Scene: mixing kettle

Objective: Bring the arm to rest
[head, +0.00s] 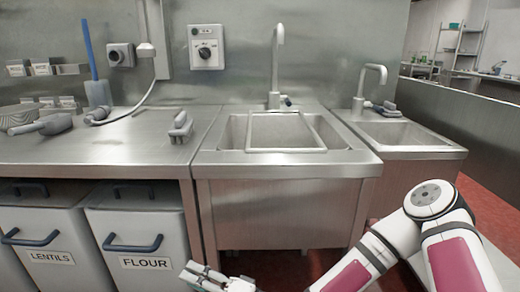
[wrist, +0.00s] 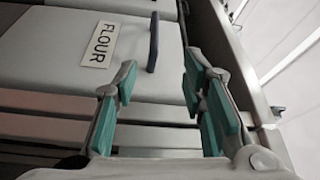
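My gripper (wrist: 160,95) is open and empty in the wrist view, with its teal-padded fingers well apart. In the head view my gripper (head: 205,276) shows at the bottom edge, low in front of the counter and partly cut off. My white and magenta arm (head: 346,279) reaches from the lower right toward it. The flour bin (head: 140,230), with a dark handle, stands under the counter to the left of my gripper. It also shows beyond the fingers in the wrist view (wrist: 60,60), apart from them.
A steel sink (head: 285,152) and a smaller sink (head: 405,140) stand behind my arm. The lentils bin (head: 40,225) is at the left. The counter (head: 110,150) holds a scoop-like utensil (head: 40,125) and a grey clip-like item (head: 181,127). Red floor shows at the right.

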